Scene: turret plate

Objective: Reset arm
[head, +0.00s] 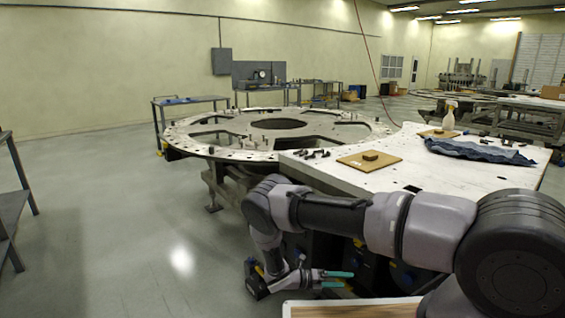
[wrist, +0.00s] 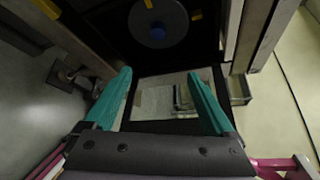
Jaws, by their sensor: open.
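My gripper (head: 338,279) hangs low in front of the white worktable, below the level of its top, with its teal fingers pointing right. In the wrist view my gripper (wrist: 160,100) shows its two teal fingers spread apart with nothing between them. My arm reaches in from the right and bends down at the table's front left corner. The large round turret plate (head: 215,153) lies beyond, left of the worktable.
The worktable (head: 450,180) carries a tan board (head: 352,163) with a dark block (head: 371,155), a blue cloth (head: 480,151) and a spray bottle (head: 449,116). A wooden-topped surface (head: 350,310) is close below my gripper. Open floor (head: 130,220) lies to the left.

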